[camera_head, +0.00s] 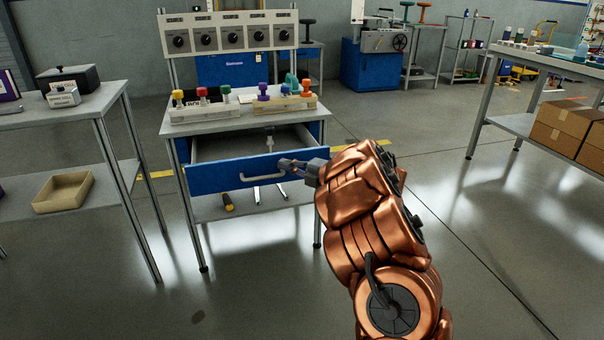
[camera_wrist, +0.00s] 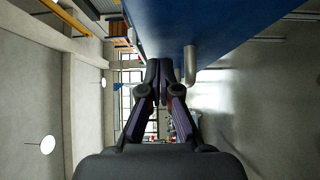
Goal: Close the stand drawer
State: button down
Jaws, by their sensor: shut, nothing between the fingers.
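The stand (camera_head: 170,140) has a blue-fronted drawer (camera_head: 215,177) that is pulled out, with its grey inside showing from above. A pale bar handle (camera_head: 262,177) runs across its front. My gripper (camera_head: 283,163) is shut and empty at the drawer front, by the right end of the handle. In the wrist view the closed fingertips (camera_wrist: 158,68) are close to the blue drawer face (camera_wrist: 220,25), with the handle (camera_wrist: 190,62) just to their right. I cannot tell whether the fingertips touch the face.
Trays with coloured knobs (camera_head: 205,115) and a panel of dials (camera_head: 230,38) are on the stand. A grey side table (camera_head: 60,118) stands to the left, with an open box (camera_head: 62,192) on its lower shelf. Cardboard boxes (camera_head: 565,125) sit on a right-hand bench. Floor in front is clear.

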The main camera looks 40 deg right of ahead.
aim_at(274, 156)
jog(key=shift+w+d+b, duration=0.25)
jog(key=shift+w+d, duration=0.2)
jog(key=shift+w, duration=0.4)
jog(key=shift+w+d+b, duration=0.2)
jog(key=shift+w+d, duration=0.2)
jog(key=shift+w, duration=0.4)
